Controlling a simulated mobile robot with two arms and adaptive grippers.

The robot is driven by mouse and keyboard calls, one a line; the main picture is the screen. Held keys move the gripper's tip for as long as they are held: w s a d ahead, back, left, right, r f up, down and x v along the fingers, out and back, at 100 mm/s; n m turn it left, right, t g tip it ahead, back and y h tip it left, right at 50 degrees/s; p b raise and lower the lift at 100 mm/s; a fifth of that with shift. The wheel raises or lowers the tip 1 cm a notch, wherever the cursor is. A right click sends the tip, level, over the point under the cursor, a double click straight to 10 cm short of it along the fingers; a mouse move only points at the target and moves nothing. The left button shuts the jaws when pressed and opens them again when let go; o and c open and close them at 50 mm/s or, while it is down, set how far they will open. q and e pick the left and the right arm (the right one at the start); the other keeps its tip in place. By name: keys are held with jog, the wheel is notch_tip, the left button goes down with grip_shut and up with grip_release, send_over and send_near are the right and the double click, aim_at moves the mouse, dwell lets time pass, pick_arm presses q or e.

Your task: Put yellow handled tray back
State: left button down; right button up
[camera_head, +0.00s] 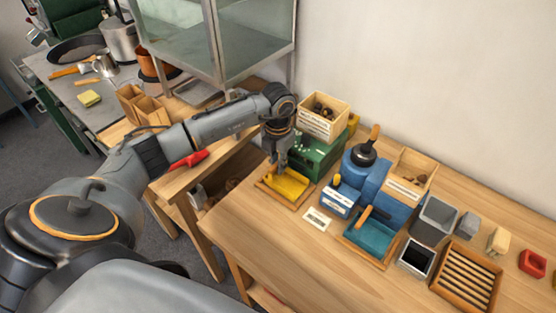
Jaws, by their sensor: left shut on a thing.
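The yellow tray (288,184) sits at the left end of the wooden table, in a shallow wooden frame (270,192) in front of the green box. My left gripper (282,166) points down at its back edge and is shut on it, probably at the handle, which the fingers hide. Whether the tray rests fully on the frame's floor is too small to tell. My right gripper is not in view.
Behind stand a green box (318,157) and a wooden crate (323,128) with chestnuts. To the right are a blue machine (372,183), a teal tray (368,238), a slatted wooden rack (466,277) and a red block (532,263). The table's front middle is clear.

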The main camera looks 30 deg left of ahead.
pick_arm(q)
jog(key=shift+f, duration=0.15)
jog(key=c, duration=1.4)
grip_release()
notch_tip(320, 180, up, 12)
jog(key=b, duration=0.3)
jog(key=shift+r, duration=0.2)
